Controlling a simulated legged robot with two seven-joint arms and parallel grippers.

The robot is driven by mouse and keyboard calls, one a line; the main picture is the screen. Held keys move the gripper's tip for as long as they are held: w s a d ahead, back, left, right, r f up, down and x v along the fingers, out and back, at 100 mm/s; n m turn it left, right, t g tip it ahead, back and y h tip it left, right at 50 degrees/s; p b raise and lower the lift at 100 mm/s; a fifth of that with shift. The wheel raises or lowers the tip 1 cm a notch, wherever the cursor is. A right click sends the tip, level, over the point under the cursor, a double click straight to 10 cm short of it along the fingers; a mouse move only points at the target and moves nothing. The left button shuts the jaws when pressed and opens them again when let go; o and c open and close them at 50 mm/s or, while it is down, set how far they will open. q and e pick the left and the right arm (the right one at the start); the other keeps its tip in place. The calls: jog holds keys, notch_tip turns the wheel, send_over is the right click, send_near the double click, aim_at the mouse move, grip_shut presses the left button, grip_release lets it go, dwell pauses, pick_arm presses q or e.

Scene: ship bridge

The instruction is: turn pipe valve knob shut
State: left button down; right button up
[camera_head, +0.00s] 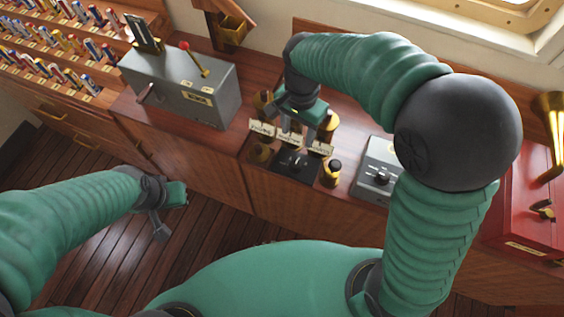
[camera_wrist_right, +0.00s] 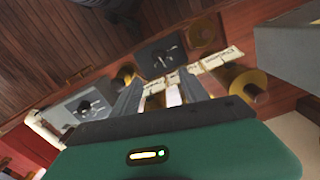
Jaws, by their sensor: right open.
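A cluster of brass pipe fittings stands on the wooden counter, with cream labels (camera_head: 289,138) among them. One fitting (camera_head: 331,172) is at the front right. A black plate with a small dark knob (camera_head: 295,161) lies in front of the labels. The plate and knob also show in the right wrist view (camera_wrist_right: 160,56). I cannot tell which part is the pipe valve knob. My right gripper (camera_head: 292,125) is open above the cluster, fingers pointing down. Between its fingers (camera_wrist_right: 160,92) a pale strip and some brass show, not clearly gripped. My left gripper (camera_head: 170,208) hangs over the floor, away from the counter.
A grey lever box (camera_head: 185,88) with a red-tipped lever stands left of the cluster. A grey box with a black knob (camera_head: 380,178) is to its right, then a red cabinet (camera_head: 530,200). The floor (camera_head: 100,235) is clear.

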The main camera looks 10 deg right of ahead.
aim_at(295, 165)
notch_tip(295, 165, down, 16)
jog(key=shift+s+f+b, duration=0.1)
jog(key=shift+f+b, duration=0.1)
jog(key=shift+b, duration=0.35)
grip_shut()
